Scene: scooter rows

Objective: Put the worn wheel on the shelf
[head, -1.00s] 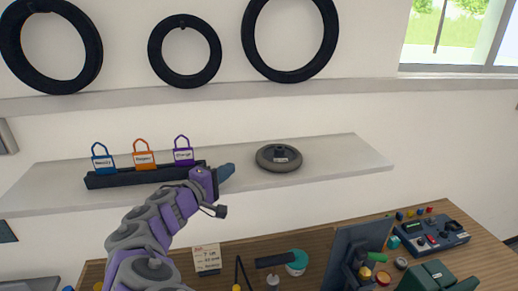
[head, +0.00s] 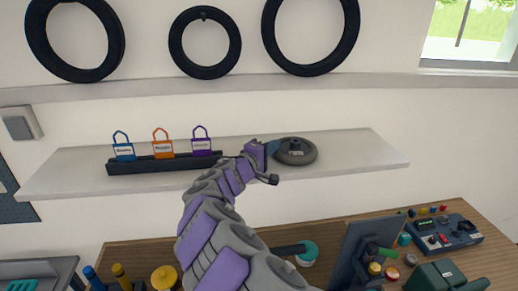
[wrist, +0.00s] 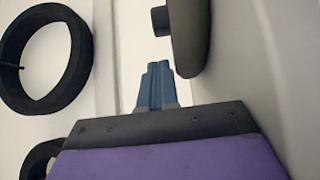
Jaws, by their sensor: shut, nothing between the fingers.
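The worn wheel (head: 296,151) is a dark grey disc with a raised hub and a small label. It lies flat on the white shelf (head: 360,151), right of the coloured tags. My gripper (head: 272,148) is at the wheel's left side in the head view, with its blue fingers close to the rim. In the wrist view the gripper fingers (wrist: 155,85) are together with nothing between them. The wheel (wrist: 189,45) stands just right of them there, its hub towards the left. I cannot tell whether the fingers touch it.
A black rack (head: 165,163) with blue, orange and purple lock-shaped tags sits on the shelf's left part. Black tyres (head: 205,70) rest on a ledge above. Below is a wooden workbench (head: 125,252) with tools, a dark monitor-like panel (head: 358,250) and a control box (head: 440,235).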

